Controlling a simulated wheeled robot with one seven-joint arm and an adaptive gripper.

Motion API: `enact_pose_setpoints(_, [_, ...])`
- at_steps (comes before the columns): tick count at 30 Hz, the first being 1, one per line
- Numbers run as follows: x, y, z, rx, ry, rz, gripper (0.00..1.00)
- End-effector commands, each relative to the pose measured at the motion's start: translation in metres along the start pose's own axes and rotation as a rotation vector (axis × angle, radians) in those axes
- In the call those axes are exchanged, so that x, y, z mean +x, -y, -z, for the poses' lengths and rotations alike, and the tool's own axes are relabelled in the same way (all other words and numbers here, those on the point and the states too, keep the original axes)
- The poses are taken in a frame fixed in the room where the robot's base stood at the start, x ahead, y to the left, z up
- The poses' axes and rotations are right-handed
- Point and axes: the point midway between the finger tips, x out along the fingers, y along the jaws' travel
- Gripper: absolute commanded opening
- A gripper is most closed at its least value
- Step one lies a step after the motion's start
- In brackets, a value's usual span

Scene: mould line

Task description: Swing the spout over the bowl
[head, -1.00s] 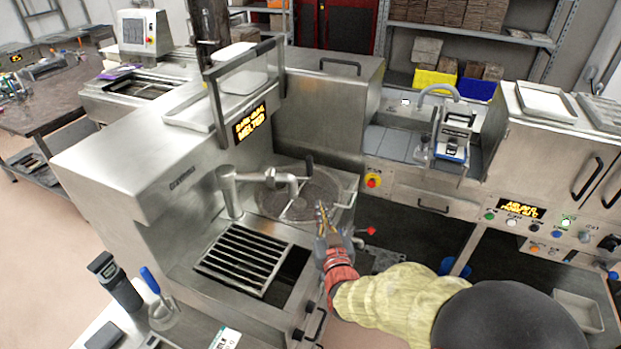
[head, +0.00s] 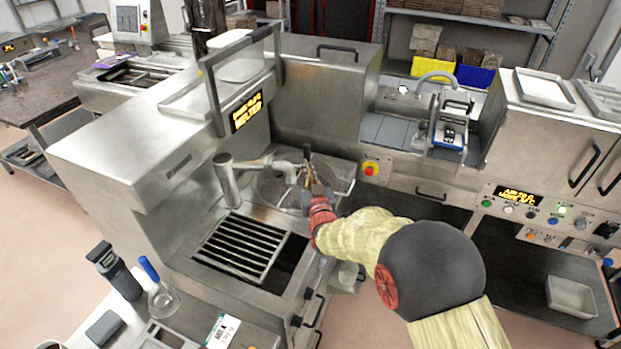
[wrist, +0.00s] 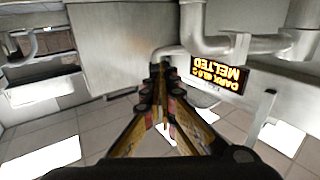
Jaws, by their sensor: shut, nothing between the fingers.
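The spout (head: 262,163) is a grey metal pipe. It runs right from an upright post (head: 229,182) on the steel machine and bends down near its end. A short black handle (head: 307,158) stands at its right end. The round dark bowl (head: 268,190) is set in the machine top; in the head view the spout's outer part overlaps it, and my arm hides its right side. My gripper (head: 312,180) is shut and empty, close beside the spout's handle end; I cannot tell if they touch. In the wrist view, the shut fingertips (wrist: 162,72) are just below a pipe bend (wrist: 165,52).
A slotted grate (head: 241,247) lies in front of the spout post. A lit display (head: 246,112) reads "melted" on the machine's side. A steel cabinet (head: 325,105) rises behind the bowl. A bench with a blue-based device (head: 449,135) stands at right.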

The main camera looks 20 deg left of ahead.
Motion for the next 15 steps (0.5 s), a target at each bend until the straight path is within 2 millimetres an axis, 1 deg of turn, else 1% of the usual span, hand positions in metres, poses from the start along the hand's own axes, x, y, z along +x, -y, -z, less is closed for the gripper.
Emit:
enact_pose_setpoints(5, [0.0070,-0.0002,0.0006,0.000,-0.001,0.000,0.00])
enact_pose_setpoints(15, [0.0073,-0.0004,0.0003,0.000,-0.001,0.000,0.00])
